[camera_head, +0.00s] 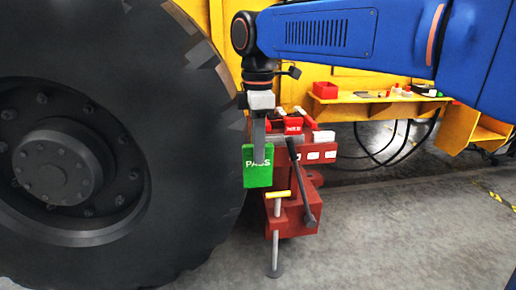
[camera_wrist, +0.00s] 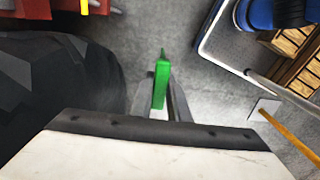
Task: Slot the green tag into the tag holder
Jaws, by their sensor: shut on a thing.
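The green tag (camera_head: 258,174) reads PASS and hangs upright below my gripper (camera_head: 259,152) in the head view, just right of the big black tyre. My gripper is shut on the tag. In the wrist view the tag (camera_wrist: 161,86) shows edge-on between the two grey fingers of my gripper (camera_wrist: 160,108). A small red block with white lettering (camera_head: 293,125) sits on top of the red machine, right of and above the tag. It may be the tag holder, but I cannot tell. No slot can be made out.
The black tyre (camera_head: 120,70) fills the left. The red machine (camera_head: 312,152) has a dark lever and a yellow-handled stand (camera_head: 276,215) in front. A yellow shelf (camera_head: 365,108) with a red bin (camera_head: 325,90) is behind right. Grey floor is free at right.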

